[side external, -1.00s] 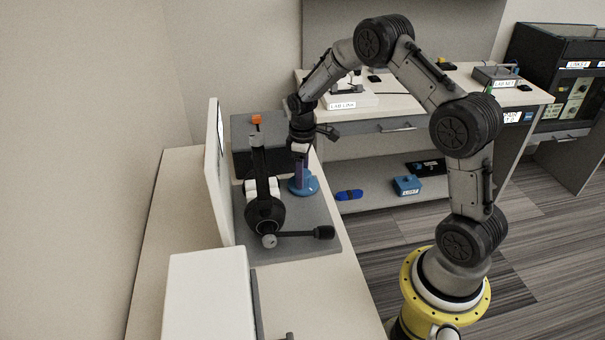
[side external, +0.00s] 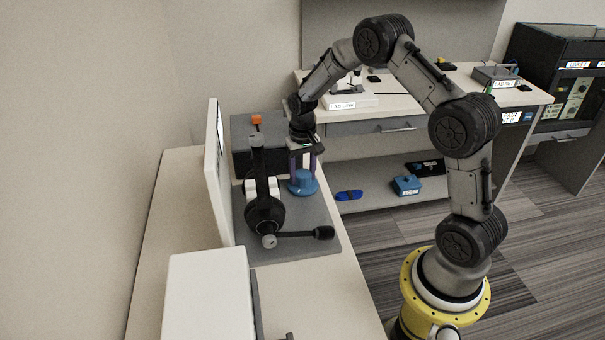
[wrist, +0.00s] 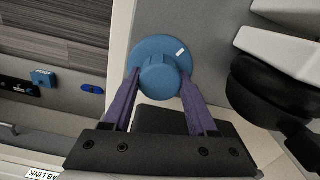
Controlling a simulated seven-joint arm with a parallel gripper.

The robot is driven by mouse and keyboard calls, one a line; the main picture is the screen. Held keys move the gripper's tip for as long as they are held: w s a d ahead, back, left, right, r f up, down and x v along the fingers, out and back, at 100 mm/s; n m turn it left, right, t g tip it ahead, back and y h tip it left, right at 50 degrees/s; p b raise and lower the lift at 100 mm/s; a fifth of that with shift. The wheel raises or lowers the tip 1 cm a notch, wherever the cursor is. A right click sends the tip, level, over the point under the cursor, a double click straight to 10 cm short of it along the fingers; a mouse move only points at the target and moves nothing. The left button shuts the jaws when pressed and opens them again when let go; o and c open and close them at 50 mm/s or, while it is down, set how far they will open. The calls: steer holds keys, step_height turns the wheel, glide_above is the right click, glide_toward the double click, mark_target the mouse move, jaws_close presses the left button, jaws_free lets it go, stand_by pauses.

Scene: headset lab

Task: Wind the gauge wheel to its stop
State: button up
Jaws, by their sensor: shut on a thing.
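The blue gauge wheel (side external: 303,188) lies flat near the right edge of the grey mat. It is a round disc with a raised round knob in the middle. In the side view my gripper (side external: 303,172) stands upright above the wheel. Any stop is not visible.
A black headset (side external: 264,212) on a stand is close to the left of the wheel, its microphone boom reaching right across the mat (side external: 300,246). A dark box (side external: 243,135) with an orange-topped piece stands behind. A white panel (side external: 218,185) rises at left.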

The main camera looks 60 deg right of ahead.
mark_target(303, 173)
steer(key=m, duration=0.5)
steer(key=shift+r+m, duration=0.1)
steer(key=shift+m, duration=0.6)
steer(key=o, duration=1.4)
steer(key=shift+c, duration=0.2)
step_height(303, 173, up, 14)
